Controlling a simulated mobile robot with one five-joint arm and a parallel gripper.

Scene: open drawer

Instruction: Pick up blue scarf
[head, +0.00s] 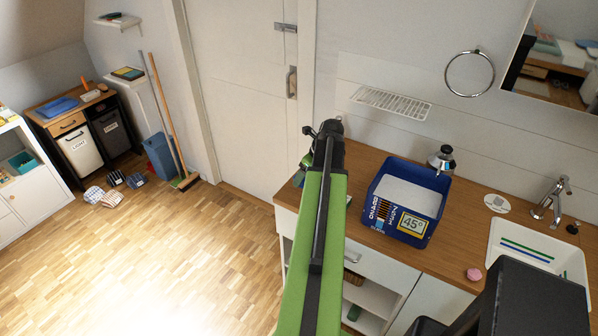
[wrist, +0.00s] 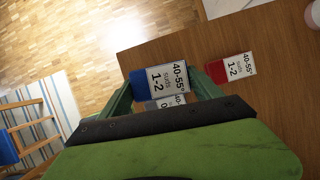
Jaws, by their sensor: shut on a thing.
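The blue scarf (wrist: 139,83) looks like a small blue block with a large white care label reading "40-55° suds 1-2". It sits between the two green fingers of my gripper (wrist: 163,88) in the wrist view, above the wooden counter near its edge. The fingers are shut on it. In the head view my gripper (head: 326,132) is over the left end of the counter, and the scarf is hidden behind my arm. A similar label shows partly just below the scarf in the wrist view; its owner is mostly hidden.
A red labelled piece (wrist: 214,72) lies right of my gripper on the counter (wrist: 265,110). A blue detergent tub (head: 402,203) stands right of my arm, with a bottle (head: 441,159) behind it and a sink (head: 500,252) farther right.

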